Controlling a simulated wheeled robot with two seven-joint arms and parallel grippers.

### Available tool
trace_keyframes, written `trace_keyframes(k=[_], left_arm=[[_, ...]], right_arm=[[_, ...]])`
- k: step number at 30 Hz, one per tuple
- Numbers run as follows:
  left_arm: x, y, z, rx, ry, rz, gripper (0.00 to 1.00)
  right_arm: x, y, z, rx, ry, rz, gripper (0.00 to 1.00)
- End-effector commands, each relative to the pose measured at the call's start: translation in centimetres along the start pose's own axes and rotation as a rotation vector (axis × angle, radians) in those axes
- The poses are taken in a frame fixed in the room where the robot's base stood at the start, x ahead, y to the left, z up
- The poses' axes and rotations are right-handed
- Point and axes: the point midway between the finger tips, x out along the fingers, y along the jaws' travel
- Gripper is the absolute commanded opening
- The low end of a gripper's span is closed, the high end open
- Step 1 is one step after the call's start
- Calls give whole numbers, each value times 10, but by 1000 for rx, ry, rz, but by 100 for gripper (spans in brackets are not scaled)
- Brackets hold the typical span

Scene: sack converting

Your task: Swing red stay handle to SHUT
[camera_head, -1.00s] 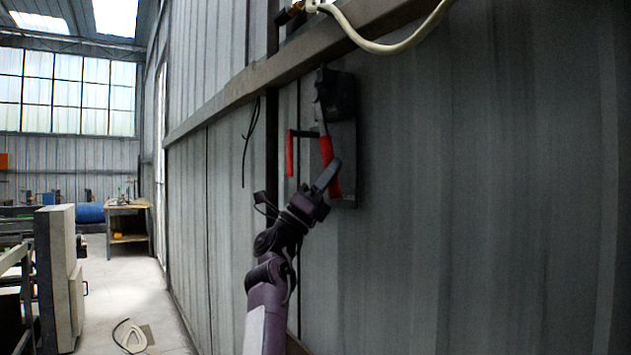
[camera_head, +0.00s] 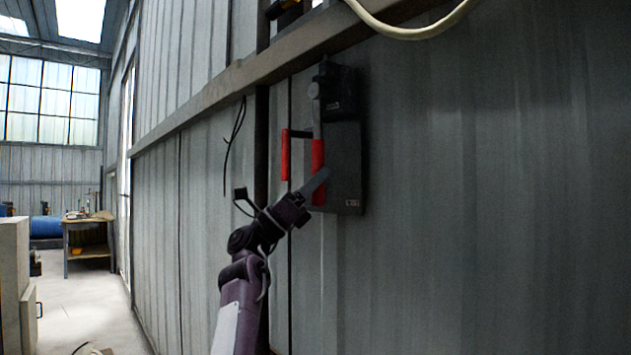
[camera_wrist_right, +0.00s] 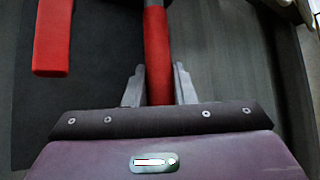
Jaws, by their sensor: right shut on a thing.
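A red handle (camera_head: 318,160) hangs almost straight down from a grey lever on a black wall plate (camera_head: 346,160). My right gripper (camera_head: 319,184) is at the lower part of this handle and shut on it. In the right wrist view, the red handle (camera_wrist_right: 157,50) runs between the two grey fingers (camera_wrist_right: 154,88). A second red grip (camera_head: 285,155) stands to the left on a dark arm, apart from my gripper. Small labels on the plate are too small to read. My left gripper is not in view.
A rusty beam (camera_head: 225,82) crosses the corrugated wall above the plate, with a pale hose (camera_head: 415,32) over it. A thin black cable (camera_head: 234,135) hangs left of the plate. Floor (camera_head: 88,290) is open at the left, near a workbench (camera_head: 88,235).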

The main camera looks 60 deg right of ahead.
Motion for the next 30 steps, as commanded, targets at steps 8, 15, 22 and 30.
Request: trace_keyframes(k=[8, 15, 22, 30], left_arm=[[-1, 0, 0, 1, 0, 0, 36], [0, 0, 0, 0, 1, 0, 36], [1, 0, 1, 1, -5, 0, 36], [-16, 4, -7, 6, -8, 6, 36]], right_arm=[[2, 1, 5, 10, -8, 8, 34], [0, 1, 3, 5, -5, 6, 45], [-11, 2, 2, 3, -6, 9, 45], [-57, 2, 2, 6, -7, 9, 45]])
